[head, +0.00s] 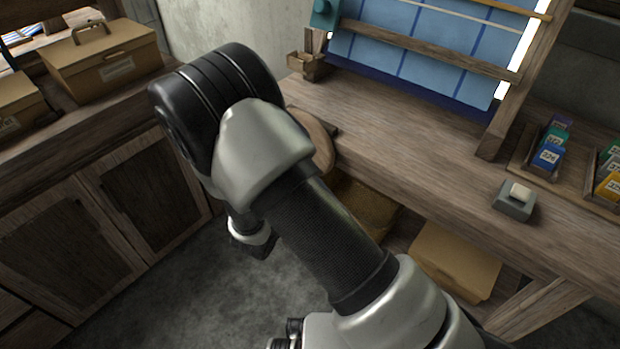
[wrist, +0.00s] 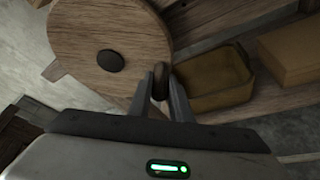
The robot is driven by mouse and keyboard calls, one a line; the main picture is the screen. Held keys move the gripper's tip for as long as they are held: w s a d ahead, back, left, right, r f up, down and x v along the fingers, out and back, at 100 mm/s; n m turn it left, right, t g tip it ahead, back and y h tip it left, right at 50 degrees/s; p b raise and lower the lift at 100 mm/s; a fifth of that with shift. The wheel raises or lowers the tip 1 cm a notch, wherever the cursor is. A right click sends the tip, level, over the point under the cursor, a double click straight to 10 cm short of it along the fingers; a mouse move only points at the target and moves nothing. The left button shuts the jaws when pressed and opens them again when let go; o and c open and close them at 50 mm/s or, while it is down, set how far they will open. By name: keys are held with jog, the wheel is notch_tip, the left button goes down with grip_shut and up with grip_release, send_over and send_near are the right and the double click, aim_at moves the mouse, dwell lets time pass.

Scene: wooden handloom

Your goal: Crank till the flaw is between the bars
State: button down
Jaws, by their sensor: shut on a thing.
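The crank is a round wooden disc (wrist: 85,30) with a dark hub, large in the wrist view. In the head view only the disc's right edge (head: 318,143) shows past my arm. My gripper (wrist: 161,84) is shut on the dark crank handle (wrist: 160,70) at the disc's right side. The head view hides my gripper behind my arm. The blue cloth (head: 420,70) with a darker grid hangs tilted on the loom frame. A lower wooden bar (head: 430,49) and a lighter upper bar (head: 500,8) cross it. I cannot make out a flaw on the visible cloth.
A small grey block with a pale top (head: 516,200) sits on the bench (head: 420,150). Cardboard boxes (head: 105,60) stand on the left cabinet. A brown bin (wrist: 215,85) sits below the bench, near the handle.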

jog(key=shift+s+d+f, duration=0.1)
jog(key=shift+f, duration=0.15)
jog(key=c, duration=1.7)
grip_release()
jog(key=shift+o, duration=0.3)
jog(key=shift+r, duration=0.1)
jog(key=p+v, duration=0.3)
jog(key=v, duration=1.4)
jog(key=shift+r, duration=0.15)
